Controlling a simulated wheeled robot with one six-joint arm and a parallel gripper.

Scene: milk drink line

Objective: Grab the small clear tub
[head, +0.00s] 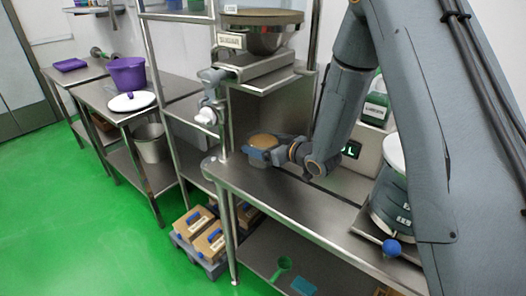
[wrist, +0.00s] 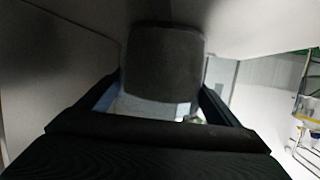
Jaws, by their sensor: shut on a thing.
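My gripper (head: 262,153) is at the back of the steel bench, beside the shelf post, with blue-grey fingers. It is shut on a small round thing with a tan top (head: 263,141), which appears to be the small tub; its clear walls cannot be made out. In the wrist view my gripper (wrist: 160,95) has one dark finger on each side of a dark grey rounded shape (wrist: 164,62). A pale patch shows below that shape. The view is dim, and whether the tub touches the bench cannot be told.
The steel bench (head: 290,205) has bare room in front of my gripper. A wide bowl (head: 268,40) stands on the shelf above. A white-lidded container (head: 390,200) is at the right. A purple bucket (head: 127,74) and white lid (head: 131,101) are at the left.

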